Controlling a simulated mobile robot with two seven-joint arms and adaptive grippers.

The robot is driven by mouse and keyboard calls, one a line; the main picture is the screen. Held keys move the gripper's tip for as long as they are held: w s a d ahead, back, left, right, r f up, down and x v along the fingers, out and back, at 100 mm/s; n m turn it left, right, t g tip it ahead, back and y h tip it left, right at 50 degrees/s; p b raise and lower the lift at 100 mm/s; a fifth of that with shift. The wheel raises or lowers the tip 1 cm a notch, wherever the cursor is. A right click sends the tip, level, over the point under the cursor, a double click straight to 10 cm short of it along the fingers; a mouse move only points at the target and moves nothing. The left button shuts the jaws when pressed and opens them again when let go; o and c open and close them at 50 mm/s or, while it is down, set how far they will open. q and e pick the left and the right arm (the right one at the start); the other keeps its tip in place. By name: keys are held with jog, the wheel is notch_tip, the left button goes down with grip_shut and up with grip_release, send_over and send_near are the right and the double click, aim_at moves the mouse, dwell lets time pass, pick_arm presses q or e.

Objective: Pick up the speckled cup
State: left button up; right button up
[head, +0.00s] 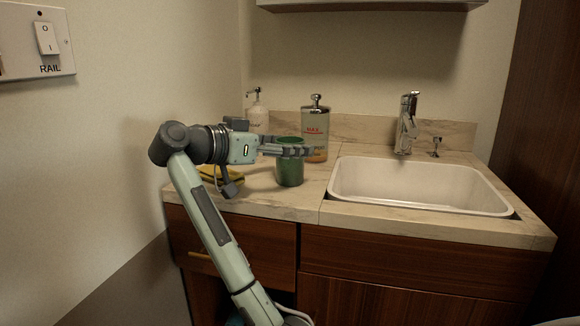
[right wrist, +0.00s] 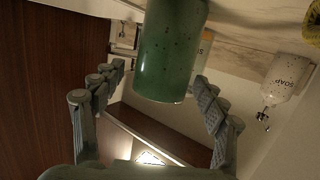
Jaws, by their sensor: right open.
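The speckled cup (head: 290,174) is dark green and stands upright on the counter, left of the sink. In the right wrist view the cup (right wrist: 168,50) is seen upside down, green with dark specks, and comes down between the two fingers. My right gripper (head: 298,151) reaches in from the left at the height of the cup's upper part. One finger crosses in front of the cup and hides part of it. The fingers are spread, with a gap on each side of the cup in the right wrist view. My left gripper is not in view.
A labelled bottle (head: 315,125) with a metal top stands close behind the cup. A white soap dispenser (head: 257,110) stands behind my gripper. A yellow sponge (head: 207,172) lies under my wrist. The sink (head: 420,186) and faucet (head: 406,125) are to the right.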

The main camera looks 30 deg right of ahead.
jog(key=shift+d+f, duration=0.1)
jog(key=shift+d, duration=0.35)
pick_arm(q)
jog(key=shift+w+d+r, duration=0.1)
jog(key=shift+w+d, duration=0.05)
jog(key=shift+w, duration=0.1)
pick_arm(e)
jog(key=c, duration=1.4)
